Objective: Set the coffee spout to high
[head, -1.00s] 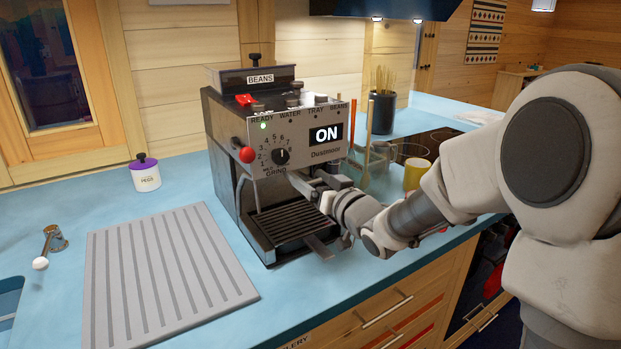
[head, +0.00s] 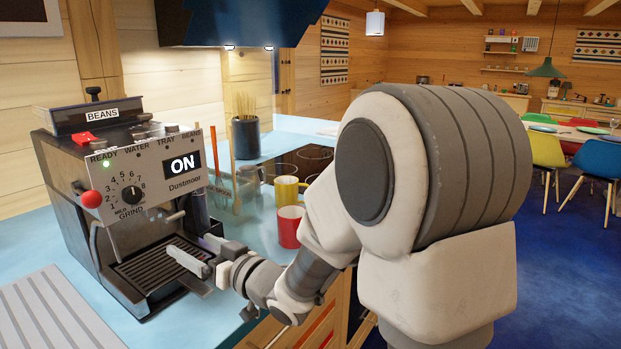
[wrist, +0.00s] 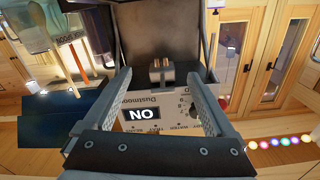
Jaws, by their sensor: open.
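The coffee machine (head: 150,165) stands on the blue counter with its display reading ON. In the upside-down wrist view, a small brass-coloured twin spout (wrist: 161,70) sits under the machine's front panel (wrist: 150,108). My gripper (head: 200,252) is in front of the machine, its fingers spread above the drip tray (head: 165,268). In the wrist view my gripper (wrist: 157,76) is open and empty, with one finger on each side of the spout in the picture. I cannot tell how far the spout is from the fingertips. The spout's height setting cannot be read.
A red mug (head: 289,227) and a yellow mug (head: 287,189) stand right of the machine, near my arm. A dark utensil pot (head: 245,136) is behind them. A grey ribbed board (head: 55,318) lies at the left. A red-knobbed lever (head: 92,199) sticks out of the machine's left side.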

